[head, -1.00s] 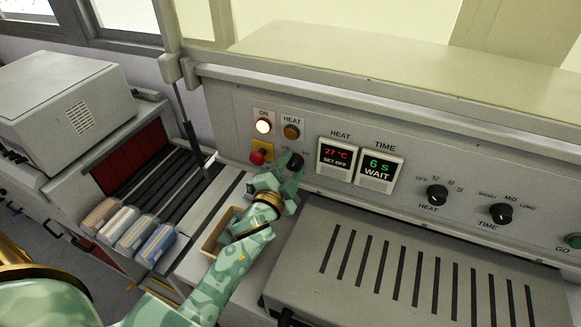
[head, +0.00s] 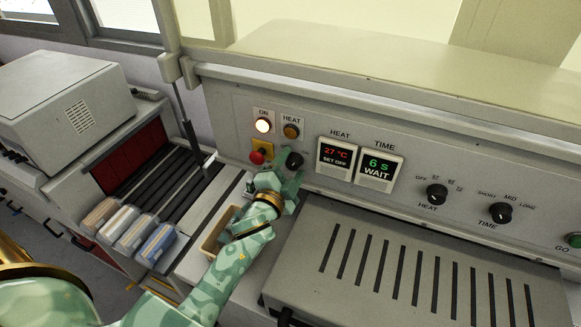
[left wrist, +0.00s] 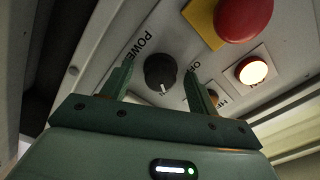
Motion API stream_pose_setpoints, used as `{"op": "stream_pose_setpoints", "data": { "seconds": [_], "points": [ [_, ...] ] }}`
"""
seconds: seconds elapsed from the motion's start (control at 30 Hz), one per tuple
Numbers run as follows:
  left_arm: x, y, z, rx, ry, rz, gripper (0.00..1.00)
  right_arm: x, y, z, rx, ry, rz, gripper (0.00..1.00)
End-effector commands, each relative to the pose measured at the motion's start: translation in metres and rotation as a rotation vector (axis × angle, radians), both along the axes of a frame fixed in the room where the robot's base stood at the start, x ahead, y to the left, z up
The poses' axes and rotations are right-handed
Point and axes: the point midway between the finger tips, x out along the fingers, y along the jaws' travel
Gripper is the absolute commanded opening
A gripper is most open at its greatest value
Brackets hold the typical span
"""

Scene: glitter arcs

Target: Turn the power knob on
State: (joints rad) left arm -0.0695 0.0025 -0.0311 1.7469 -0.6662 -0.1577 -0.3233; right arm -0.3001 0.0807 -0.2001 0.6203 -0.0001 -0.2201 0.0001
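The dark round power knob (head: 294,160) is on the panel, right of a red button (head: 257,157) on a yellow plate. In the left wrist view the knob (left wrist: 160,70) shows a short white mark at its lower edge, and the POWER label is beside it. My left gripper (head: 283,181) is open just below and in front of the knob. Its two fingers stand apart on either side of the knob in the left wrist view, with no contact visible. The ON lamp (head: 263,126) is lit. My right gripper is out of view.
The HEAT lamp (head: 291,131) looks unlit. The heat display (head: 338,156) reads 27 °C, SET OFF; the time display (head: 378,168) reads 6 S, WAIT. A slotted grey housing (head: 400,265) juts out below the panel. A small tray (head: 213,243) lies under my left arm.

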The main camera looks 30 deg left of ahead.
Motion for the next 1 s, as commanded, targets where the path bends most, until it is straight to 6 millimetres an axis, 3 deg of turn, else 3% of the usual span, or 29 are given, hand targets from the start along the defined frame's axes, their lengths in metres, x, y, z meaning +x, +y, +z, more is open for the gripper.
{"op": "stream_pose_setpoints", "data": {
  "seconds": [0.27,0.37,0.7,0.83,1.0],
  "points": [
    [-0.01,-0.001,-0.001,-0.001,0.001,0.0,0.6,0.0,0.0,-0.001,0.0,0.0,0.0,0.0],
    [-0.029,-0.002,-0.002,-0.001,0.002,0.0,0.6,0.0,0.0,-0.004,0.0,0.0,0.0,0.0],
    [-0.12,-0.007,-0.004,-0.003,0.003,0.0,0.6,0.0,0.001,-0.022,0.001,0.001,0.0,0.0],
    [-0.145,-0.008,-0.003,-0.001,0.003,0.001,0.6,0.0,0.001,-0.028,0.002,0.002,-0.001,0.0],
    [-0.16,-0.009,-0.002,0.0,0.001,0.0,0.6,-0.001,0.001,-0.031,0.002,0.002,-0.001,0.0]
  ]
}}
